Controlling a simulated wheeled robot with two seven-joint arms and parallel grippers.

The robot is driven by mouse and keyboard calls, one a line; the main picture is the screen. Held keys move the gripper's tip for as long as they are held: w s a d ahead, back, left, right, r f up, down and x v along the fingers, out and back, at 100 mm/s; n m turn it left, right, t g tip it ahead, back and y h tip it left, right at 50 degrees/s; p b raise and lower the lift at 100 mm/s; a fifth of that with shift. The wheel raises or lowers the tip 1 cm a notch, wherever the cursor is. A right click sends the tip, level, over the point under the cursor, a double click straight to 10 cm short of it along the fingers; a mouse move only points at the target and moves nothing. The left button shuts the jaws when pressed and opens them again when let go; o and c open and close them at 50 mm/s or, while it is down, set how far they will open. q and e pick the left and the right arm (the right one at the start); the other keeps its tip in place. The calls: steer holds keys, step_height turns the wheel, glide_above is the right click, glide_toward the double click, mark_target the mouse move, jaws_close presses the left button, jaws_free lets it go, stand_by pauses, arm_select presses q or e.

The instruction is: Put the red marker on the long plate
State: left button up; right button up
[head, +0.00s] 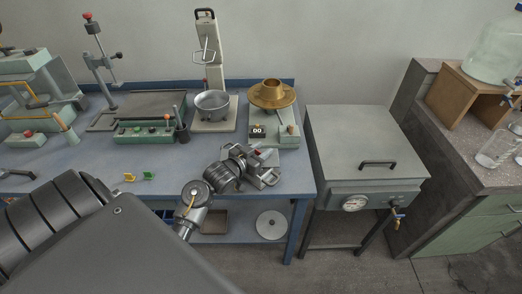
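My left gripper (262,170) is over the front right part of the blue bench, its arm coming in from the lower left. Its fingers are small and partly covered by its own body, so their gap is unclear. A small reddish thing (257,152) shows right by the fingers and may be the red marker; I cannot tell whether it is held. A pale flat piece (270,157) shows just behind the gripper, mostly covered; I cannot tell whether it is the long plate. My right gripper is not in view.
A metal chest (364,150) stands right of the bench (300,160).

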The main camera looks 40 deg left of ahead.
arm_select(q)
steer(key=s+r, duration=0.2)
steer(key=s, duration=0.9)
steer(key=shift+s+a+r+b, duration=0.3)
steer(key=shift+s+a+b, duration=0.05)
steer(key=shift+b, duration=0.05)
